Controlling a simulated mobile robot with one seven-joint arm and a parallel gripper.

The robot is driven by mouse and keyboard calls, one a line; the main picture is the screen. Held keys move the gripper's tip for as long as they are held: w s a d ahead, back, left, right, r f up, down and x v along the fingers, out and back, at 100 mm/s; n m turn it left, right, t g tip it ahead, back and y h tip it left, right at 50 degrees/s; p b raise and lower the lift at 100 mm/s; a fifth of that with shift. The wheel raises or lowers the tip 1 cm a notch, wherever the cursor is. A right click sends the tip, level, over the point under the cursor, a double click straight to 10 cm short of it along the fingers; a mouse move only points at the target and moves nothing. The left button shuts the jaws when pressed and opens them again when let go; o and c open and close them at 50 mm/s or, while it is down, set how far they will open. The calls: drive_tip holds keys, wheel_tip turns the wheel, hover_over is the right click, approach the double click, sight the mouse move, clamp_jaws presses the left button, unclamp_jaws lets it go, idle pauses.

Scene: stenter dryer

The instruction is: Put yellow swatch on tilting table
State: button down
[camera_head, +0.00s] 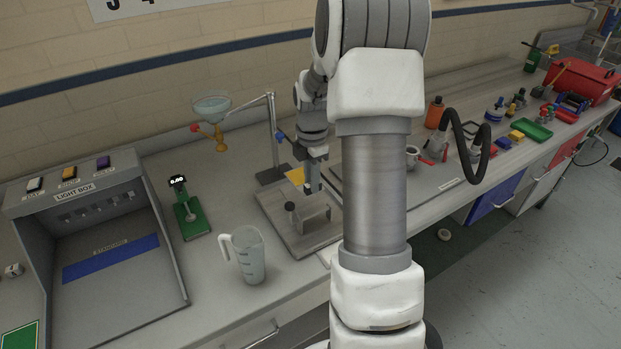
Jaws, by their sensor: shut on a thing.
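The yellow swatch (295,175) shows as a small flat patch just left of my gripper (312,187). My gripper points down and is shut on the swatch. The exact grip is too small to make out. Below and in front of it is a grey flat plate (272,208), which looks like the tilting table, with a dark knob (290,207) and a metal bracket (314,218) on it. The swatch appears at the plate's back edge; I cannot tell whether it touches the plate. My arm hides the area to the right.
A measuring jug (247,255), a green scale (190,215) and a light box (95,235) are to the left. A black hose (470,150) and several small bottles are on the right bench.

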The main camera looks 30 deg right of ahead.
drive_tip(key=shift+f+b, duration=2.05)
drive_tip(key=shift+f, duration=1.35)
drive_tip(key=c, duration=0.7)
unclamp_jaws()
drive_tip(key=shift+o, duration=0.2)
drive_tip(key=shift+r, duration=0.1)
